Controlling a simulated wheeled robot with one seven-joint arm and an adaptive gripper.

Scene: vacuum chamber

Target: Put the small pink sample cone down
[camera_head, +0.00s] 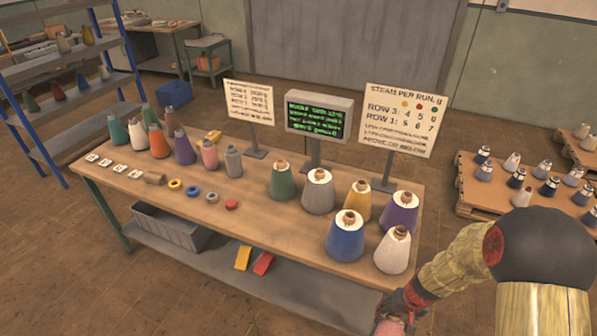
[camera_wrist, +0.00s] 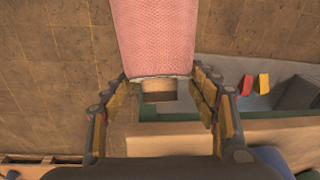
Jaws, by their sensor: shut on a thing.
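My gripper (camera_head: 402,306) is at the front right corner of the table, low in the head view. It is shut on a pink cone (camera_head: 389,328), which is mostly cut off by the bottom edge there. In the wrist view the pink cone (camera_wrist: 154,36) fills the top middle, its brown core end (camera_wrist: 159,94) between the two fingers of my gripper (camera_wrist: 162,88). It appears to hang beyond the table edge, over the floor. Another pink cone (camera_head: 209,155) stands on the wooden table (camera_head: 262,225) among the smaller cones at the left.
Larger cones, including a white one (camera_head: 392,251) and a blue one (camera_head: 345,237), crowd the table's right end. Colored rings (camera_head: 192,190) lie left of centre. Bare wood shows along the front middle. Signs and a screen (camera_head: 319,115) stand at the back.

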